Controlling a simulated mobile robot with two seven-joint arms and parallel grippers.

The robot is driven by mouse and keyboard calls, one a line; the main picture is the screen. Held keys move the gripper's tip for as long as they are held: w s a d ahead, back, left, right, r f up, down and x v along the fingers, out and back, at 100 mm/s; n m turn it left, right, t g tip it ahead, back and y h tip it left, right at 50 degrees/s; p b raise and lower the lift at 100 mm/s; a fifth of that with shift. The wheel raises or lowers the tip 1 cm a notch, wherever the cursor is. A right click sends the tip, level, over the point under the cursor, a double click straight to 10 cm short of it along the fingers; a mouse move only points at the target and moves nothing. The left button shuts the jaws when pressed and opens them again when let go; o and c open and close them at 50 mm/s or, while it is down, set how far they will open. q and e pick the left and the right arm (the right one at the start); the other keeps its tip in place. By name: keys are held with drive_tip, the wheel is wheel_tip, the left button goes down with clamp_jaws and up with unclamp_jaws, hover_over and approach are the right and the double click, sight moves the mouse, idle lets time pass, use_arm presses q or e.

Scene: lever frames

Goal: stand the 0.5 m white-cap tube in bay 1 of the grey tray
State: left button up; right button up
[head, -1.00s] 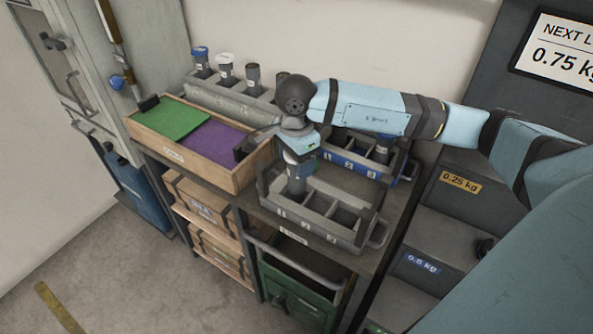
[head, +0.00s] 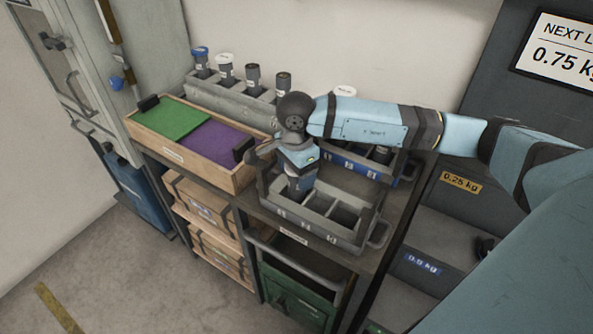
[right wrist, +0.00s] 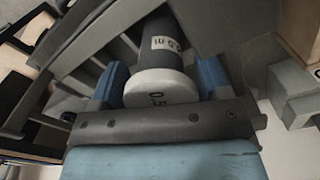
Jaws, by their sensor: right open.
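The white-cap tube (right wrist: 160,88) shows in the right wrist view with a dark body, a pale label and an upside-down 0.5 on its cap. My right gripper (right wrist: 165,85) is open, its blue fingers on either side of the cap. In the head view my right gripper (head: 300,182) points down at the left end of the grey tray (head: 320,232), over bay 1. There the gripper hides most of the tube. The tube's foot is hidden, so I cannot tell how it rests. The other two bays look empty. My left gripper is not in view.
A long grey rack (head: 235,98) with several capped tubes stands at the back. A blue-labelled tray (head: 350,163) is behind the grey tray. A wooden box (head: 190,168) with green and purple sections is at left. Another white cap (head: 345,91) shows behind my right arm.

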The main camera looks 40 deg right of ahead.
wheel_tip(320, 180, up, 12)
drive_tip(key=shift+r, duration=0.1)
idle(0.8)
